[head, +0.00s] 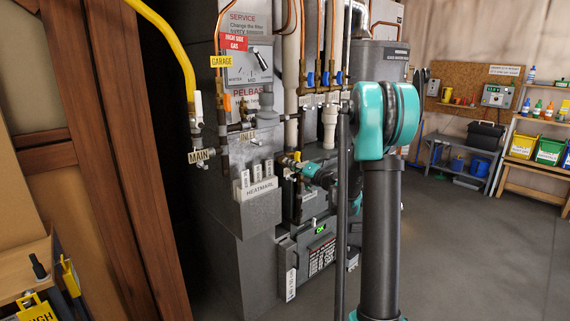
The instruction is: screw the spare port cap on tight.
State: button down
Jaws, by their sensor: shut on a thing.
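My gripper (291,164) is at the furnace front, at the end of the teal arm links, just right of the grey box marked INLET. It is small in this view and partly covered by my own arm. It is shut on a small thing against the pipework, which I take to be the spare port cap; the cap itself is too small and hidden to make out. I cannot tell how far the cap is on its port or whether it sits straight. A small yellow part (297,156) shows close to the gripper.
The yellow gas pipe (172,35) and MAIN valve (197,140) are left of the gripper. Copper pipes with blue-handled valves (325,79) are above it. The HEATMARK holder (258,188) is close below left. A workbench (22,275) is front left. Floor is clear at right.

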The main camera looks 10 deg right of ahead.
jog(key=c, duration=1.3)
grip_release()
jog(key=v, duration=1.2)
jog(key=s+a+f+n+g+h, duration=0.2)
jog(key=s+a+f+n+g, duration=0.3)
jog(key=s+n, duration=0.5)
jog(key=s+a+f+n+g+h, duration=0.2)
jog(key=s+a+f+n, duration=0.2)
jog(key=s+f+n, duration=0.55)
jog(key=s+d+f+n+g+h, duration=0.1)
jog(key=s+d+n+h, duration=0.1)
jog(key=s+n, duration=0.3)
jog(key=s+d+f+n+g+h, duration=0.1)
jog(key=s+d+f+n+h, duration=0.1)
jog(key=s+n, duration=0.3)
jog(key=s+d+f+n+g+h, duration=0.1)
jog(key=s+d+n, duration=0.3)
jog(key=n, duration=0.6)
jog(key=shift+s+d+f+h, duration=0.1)
jog(key=shift+s+f+h, duration=0.65)
jog(key=shift+h, duration=0.05)
